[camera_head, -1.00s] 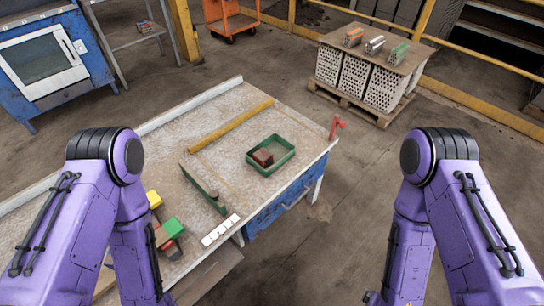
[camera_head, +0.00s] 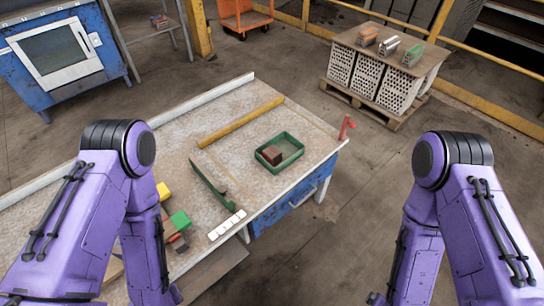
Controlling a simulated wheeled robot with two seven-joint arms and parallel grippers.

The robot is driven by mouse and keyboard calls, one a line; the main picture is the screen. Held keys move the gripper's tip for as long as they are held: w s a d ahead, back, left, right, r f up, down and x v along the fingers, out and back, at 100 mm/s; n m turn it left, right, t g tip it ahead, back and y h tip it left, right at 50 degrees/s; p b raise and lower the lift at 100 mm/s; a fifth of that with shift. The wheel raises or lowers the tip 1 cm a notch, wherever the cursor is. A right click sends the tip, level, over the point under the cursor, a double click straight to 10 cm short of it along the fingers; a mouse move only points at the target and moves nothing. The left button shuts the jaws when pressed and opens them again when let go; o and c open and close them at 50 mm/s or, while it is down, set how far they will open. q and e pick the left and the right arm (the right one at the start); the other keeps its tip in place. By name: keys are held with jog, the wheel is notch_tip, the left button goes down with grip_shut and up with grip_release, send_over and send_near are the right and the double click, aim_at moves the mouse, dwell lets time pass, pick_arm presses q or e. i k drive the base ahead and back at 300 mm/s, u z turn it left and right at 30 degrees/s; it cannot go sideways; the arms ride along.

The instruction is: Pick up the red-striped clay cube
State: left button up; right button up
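I cannot single out a clay cube with clear red stripes at this size. A dark reddish-brown block (camera_head: 271,155) lies in a green tray (camera_head: 290,157) on the workbench; its stripes are not readable. Near my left arm, a green block (camera_head: 180,220), a yellow block (camera_head: 163,191) and a small red piece (camera_head: 173,238) sit on the bench, partly hidden by that arm. Three small blocks, orange-topped (camera_head: 367,37), whitish (camera_head: 389,46) and green-topped (camera_head: 412,55), stand on the brick stack at the back right. Both my grippers are out of view below the picture.
The hollow-brick stack (camera_head: 366,80) stands on a pallet. Floor right of the bench is clear.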

aim_at(273, 155)
jog(key=z, duration=1.45)
jog(key=i, duration=1.9)
jog(key=u, duration=2.25)
